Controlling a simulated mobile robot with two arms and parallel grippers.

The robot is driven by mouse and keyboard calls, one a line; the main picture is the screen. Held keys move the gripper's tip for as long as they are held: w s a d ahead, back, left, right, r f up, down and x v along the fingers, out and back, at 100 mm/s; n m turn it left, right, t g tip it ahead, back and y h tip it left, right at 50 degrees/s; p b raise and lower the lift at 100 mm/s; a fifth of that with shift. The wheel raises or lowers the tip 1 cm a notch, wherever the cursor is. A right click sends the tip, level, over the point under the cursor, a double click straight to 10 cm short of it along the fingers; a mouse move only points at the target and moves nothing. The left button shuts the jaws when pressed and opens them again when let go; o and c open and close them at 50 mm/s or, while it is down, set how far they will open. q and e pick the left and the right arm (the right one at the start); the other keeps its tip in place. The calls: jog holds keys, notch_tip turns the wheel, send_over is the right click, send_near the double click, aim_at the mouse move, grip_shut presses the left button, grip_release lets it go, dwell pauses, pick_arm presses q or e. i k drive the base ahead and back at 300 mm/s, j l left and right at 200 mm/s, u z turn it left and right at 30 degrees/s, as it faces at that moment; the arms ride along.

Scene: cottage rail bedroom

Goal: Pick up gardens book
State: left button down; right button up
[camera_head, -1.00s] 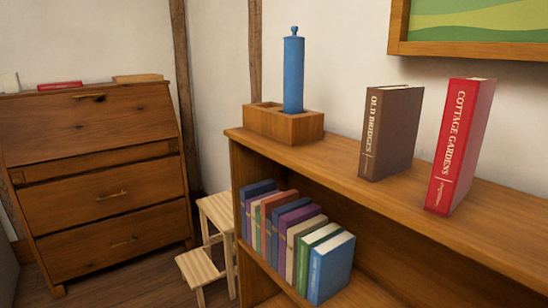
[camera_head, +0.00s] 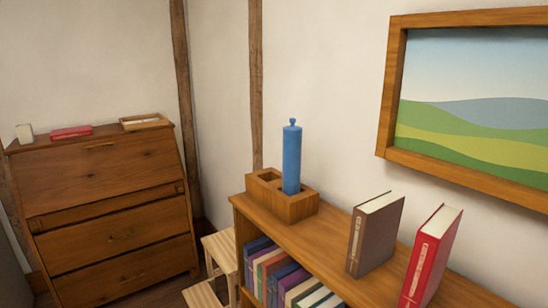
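The red book (camera_head: 427,262) stands upright on top of the bookshelf at the lower right; its spine read "Cottage Gardens" in the earlier frame. Its lower part is near the bottom edge of the view. A brown book (camera_head: 375,236) stands upright to its left, apart from it. Neither of my grippers shows in the head view.
The bookshelf (camera_head: 330,240) has a wooden holder (camera_head: 290,207) with a blue cylinder (camera_head: 292,158) on its top, and several books on a lower shelf. A step stool (camera_head: 222,250) stands left of it. A wooden bureau (camera_head: 105,190) stands at the left. A framed picture (camera_head: 392,85) hangs on the wall.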

aim_at(434, 241)
jog(key=z, duration=1)
